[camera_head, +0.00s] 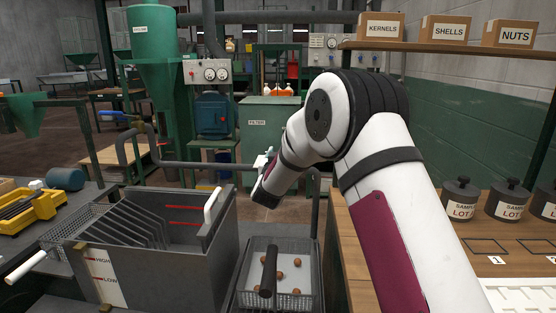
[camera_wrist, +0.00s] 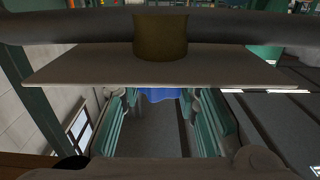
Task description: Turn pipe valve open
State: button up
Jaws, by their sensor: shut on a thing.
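In the wrist view a dark grey pipe (camera_wrist: 70,28) crosses the top, with a brass-coloured valve body (camera_wrist: 160,38) on it. A pale flat plate (camera_wrist: 80,70) lies below them in the picture. A blue part (camera_wrist: 160,94), seemingly the valve handle, shows between the green-padded fingers of my gripper (camera_wrist: 160,99), which is shut on it. The plate hides much of the handle and the contact. In the head view my gripper (camera_head: 264,163) is at the grey pipe run (camera_head: 195,166), past my wrist; the valve there is mostly hidden.
A dark tank with slatted plates (camera_head: 160,260) and a wire basket holding several brown nuts (camera_head: 246,300) stand in front. A wooden bench (camera_head: 370,265) with lidded pots (camera_head: 460,195) borders the right.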

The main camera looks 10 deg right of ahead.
jog(key=shift+a+r+m+g+h+p, duration=0.1)
jog(key=shift+m+g+h+p, duration=0.15)
jog(key=shift+m+g+h, duration=0.85)
jog(key=shift+m+g+h+p, duration=0.25)
jog(key=shift+m+h, duration=0.55)
jog(key=shift+h, duration=0.7)
jog(key=o, duration=1.2)
notch_tip(320, 180, up, 10)
